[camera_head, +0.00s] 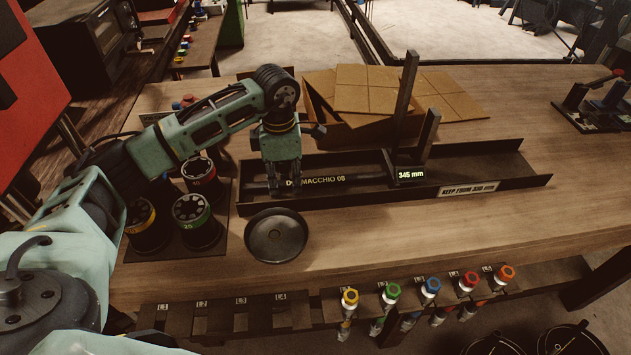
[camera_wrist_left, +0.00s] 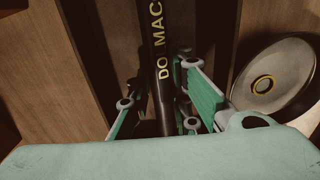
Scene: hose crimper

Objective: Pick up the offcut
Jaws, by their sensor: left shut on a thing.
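The offcut is a black hose piece (camera_head: 335,180) with yellow lettering, lying along the dark measuring trough (camera_head: 500,192). Its right end is near the upright stop with the "345 mm" display (camera_head: 409,175). My left gripper (camera_head: 285,188) reaches down into the trough at the hose's left part and is shut on it. In the left wrist view the hose (camera_wrist_left: 158,60) runs between the green fingers (camera_wrist_left: 165,115). The fingers hide part of its left end. My right gripper is not in view.
A round dark dish (camera_head: 276,236) sits in front of the trough. Dies (camera_head: 195,216) stand on a board at left. A cardboard box (camera_head: 375,130) is behind the trough. Coloured fittings (camera_head: 432,288) hang at the front edge. Bare wood lies right of the dish.

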